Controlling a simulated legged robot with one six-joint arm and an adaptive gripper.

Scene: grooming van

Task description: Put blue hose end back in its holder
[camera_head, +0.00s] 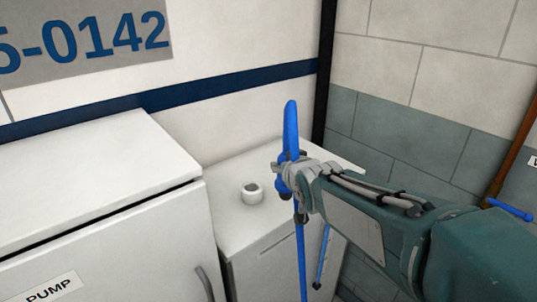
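The blue hose end (291,130) is upright in my gripper (285,178), its blue tip pointing up. My gripper appears shut around its lower part, and the fingers partly hide it. A thin blue hose (301,255) hangs straight down below the gripper, in front of the low white cabinet. A small white round cup with an open top, which looks like the holder (252,195), stands on top of that cabinet. The hose end is to the right of the cup and apart from it. The cup looks empty, though its inside is barely visible.
The low white cabinet (228,222) has clear top space around the cup. A taller white cabinet labelled PUMP (100,190) stands left. A blue piece (322,258) shows by the low cabinet's right side. Another blue handle-like piece (510,209) is at far right.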

